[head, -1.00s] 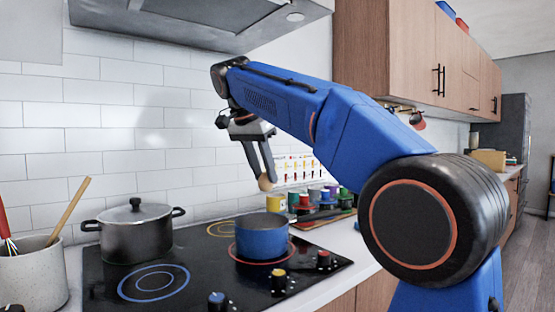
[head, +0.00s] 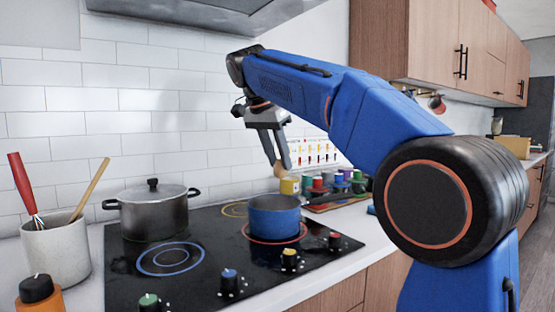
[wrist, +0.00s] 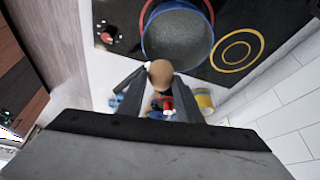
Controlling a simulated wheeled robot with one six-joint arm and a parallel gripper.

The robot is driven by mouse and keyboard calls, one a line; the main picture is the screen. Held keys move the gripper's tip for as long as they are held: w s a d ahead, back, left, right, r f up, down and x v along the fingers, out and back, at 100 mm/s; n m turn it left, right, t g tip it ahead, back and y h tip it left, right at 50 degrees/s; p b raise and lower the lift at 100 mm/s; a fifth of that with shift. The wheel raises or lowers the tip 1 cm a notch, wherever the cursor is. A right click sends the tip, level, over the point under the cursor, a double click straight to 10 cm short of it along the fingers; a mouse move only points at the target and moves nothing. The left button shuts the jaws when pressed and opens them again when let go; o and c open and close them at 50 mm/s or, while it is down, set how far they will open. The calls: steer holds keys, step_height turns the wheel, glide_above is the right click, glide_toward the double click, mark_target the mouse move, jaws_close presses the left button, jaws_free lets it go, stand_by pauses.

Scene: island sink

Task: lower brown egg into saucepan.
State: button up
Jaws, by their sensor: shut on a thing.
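The brown egg (head: 279,171) is pinched between the fingertips of my gripper (head: 279,166). In the wrist view the egg (wrist: 160,73) sits between the two fingers of my gripper (wrist: 160,82). The blue saucepan (head: 274,217) stands on the red-ringed burner. In the head view the egg is above the pan's rim, towards its right and back. In the wrist view the saucepan (wrist: 177,40) lies just beyond the egg, and its grey inside looks empty. The exact height of the egg above the rim is hard to tell.
A lidded dark pot (head: 152,212) stands on the black cooktop (head: 203,262) to the left. A crock (head: 56,252) with a whisk and wooden spoon is at far left. Several coloured cups (head: 340,184) stand behind the saucepan to the right. Knobs line the cooktop's front.

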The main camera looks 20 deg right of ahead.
stand_by(0.4)
step_height(320, 180, down, 11)
steer(key=shift+r, duration=0.15)
stand_by(2.1)
steer(key=shift+f, duration=1.75)
stand_by(1.7)
steer(key=o, duration=0.8)
steer(key=shift+c, duration=0.2)
